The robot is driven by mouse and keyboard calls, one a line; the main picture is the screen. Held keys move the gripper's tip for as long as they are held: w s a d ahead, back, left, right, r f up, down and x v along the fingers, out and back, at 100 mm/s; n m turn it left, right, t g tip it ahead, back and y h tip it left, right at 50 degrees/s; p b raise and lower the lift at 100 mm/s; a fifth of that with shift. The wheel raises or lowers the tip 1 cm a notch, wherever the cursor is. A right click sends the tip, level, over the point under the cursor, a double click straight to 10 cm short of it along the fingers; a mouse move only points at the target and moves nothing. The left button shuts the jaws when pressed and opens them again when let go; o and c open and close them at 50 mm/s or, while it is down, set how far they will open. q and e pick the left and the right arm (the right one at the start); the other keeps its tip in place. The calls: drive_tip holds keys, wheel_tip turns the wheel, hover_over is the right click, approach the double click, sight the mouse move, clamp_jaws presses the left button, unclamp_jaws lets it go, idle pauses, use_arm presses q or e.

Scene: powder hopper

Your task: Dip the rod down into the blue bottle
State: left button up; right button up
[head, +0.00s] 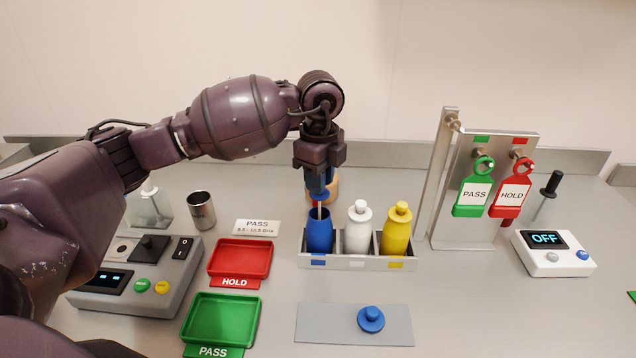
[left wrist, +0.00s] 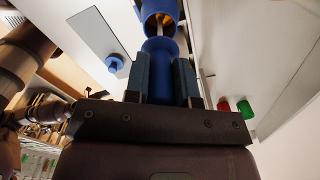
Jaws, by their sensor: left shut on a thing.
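My left gripper (head: 319,187) is shut on the blue handle (left wrist: 160,75) of a rod. The pale rod (head: 319,210) points straight down over the blue bottle (head: 319,235). The bottle stands uncapped in the left slot of a rack. In the left wrist view, the rod (left wrist: 159,30) runs into the open mouth of the blue bottle (left wrist: 150,8), where some orange shows. How deep the tip sits is hidden. A blue stopper (head: 371,319) lies on a grey mat (head: 320,325) in front of the rack. My right gripper is out of view.
The rack (head: 342,263) also holds a white bottle (head: 357,231) and a yellow bottle (head: 396,232). Red (head: 240,257) and green (head: 222,319) trays lie left. A tag stand (head: 470,225) rises right.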

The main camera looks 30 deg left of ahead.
use_arm(q)
wheel_tip(320, 180, up, 8)
drive_tip(key=p, duration=0.4)
drive_tip(key=shift+f, duration=0.45)
